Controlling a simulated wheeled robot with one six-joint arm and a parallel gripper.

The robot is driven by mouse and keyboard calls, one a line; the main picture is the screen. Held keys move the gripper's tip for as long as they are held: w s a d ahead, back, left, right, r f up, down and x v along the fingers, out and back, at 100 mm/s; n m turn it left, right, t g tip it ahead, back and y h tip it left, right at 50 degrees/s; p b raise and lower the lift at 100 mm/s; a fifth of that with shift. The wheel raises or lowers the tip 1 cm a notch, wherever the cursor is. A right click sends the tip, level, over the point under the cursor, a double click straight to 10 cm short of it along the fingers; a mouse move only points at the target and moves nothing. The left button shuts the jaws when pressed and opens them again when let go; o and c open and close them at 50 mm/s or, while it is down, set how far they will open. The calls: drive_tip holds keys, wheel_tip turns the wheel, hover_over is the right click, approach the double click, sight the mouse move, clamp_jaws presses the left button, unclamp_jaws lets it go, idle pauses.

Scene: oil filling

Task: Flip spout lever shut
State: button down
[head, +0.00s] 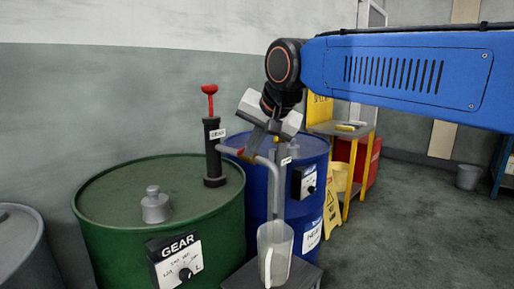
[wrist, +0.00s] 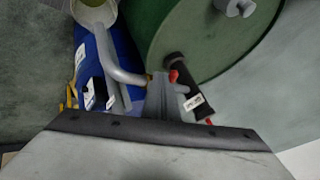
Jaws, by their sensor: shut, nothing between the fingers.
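The black hand pump (head: 214,152) with a red handle stands on the green GEAR drum (head: 100,205). Its grey curved spout (head: 272,178) runs right and down to a clear jug (head: 274,255). In the wrist view, the small red spout lever (wrist: 173,76) sits where the spout (wrist: 115,65) meets the pump (wrist: 188,88). In the head view, a small red bit of the lever (head: 240,152) shows beside the fingers. My gripper (head: 251,150) is shut and empty, above the spout by the lever. Its fingertips (wrist: 160,80) appear close to the lever; contact is unclear.
A blue drum (head: 311,165) stands behind the spout, to the right. The jug sits on a dark stand (head: 296,279). A yellow cart (head: 345,128) and a yellow floor sign (head: 331,209) are further back. The floor at right is mostly clear.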

drive_tip(key=shift+a, duration=0.5)
drive_tip(key=shift+w, duration=0.15)
drive_tip(key=shift+w+d, duration=0.25)
drive_tip(key=shift+w, duration=0.35)
